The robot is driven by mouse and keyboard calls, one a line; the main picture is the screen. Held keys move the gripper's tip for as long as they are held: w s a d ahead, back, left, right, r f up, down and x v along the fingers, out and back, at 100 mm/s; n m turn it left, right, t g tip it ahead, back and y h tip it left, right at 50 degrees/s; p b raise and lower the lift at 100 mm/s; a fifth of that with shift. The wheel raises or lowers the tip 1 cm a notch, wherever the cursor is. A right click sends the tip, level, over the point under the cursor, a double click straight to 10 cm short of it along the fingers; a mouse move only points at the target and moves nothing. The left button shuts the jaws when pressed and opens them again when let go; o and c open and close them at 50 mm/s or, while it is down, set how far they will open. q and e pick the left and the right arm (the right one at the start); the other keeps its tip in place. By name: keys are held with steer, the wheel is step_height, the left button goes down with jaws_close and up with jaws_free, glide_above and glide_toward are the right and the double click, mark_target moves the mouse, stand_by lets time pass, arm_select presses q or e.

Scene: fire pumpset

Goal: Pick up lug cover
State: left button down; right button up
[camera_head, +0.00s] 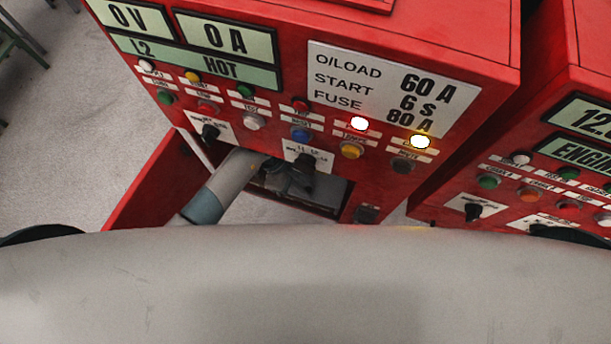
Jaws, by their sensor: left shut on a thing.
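My left arm comes in from the left, and its dark left gripper (291,180) is inside the opening of the red control cabinet (420,200), below the row of buttons. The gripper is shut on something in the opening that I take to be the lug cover. The cover's outline cannot be made out against the dark gripper and the shadowed inside. The fingertips are partly hidden by the cabinet's front and by a black knob. My right gripper is not in view.
The cabinet's red door (150,187) stands open to the left of my arm. A black rotary knob (306,163) sticks out just above the opening. A second red cabinet (560,110) stands at the right.

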arm_select(q)
steer(key=shift+r, duration=0.6)
steer(key=s+a+b, duration=0.2)
steer(key=s+a, duration=0.1)
steer(key=s, duration=0.5)
steer(key=s+a+b, duration=0.3)
steer(key=s+a, duration=0.1)
steer(key=s, duration=0.4)
steer(key=shift+s, duration=0.3)
steer(key=shift+w+a+r, duration=0.1)
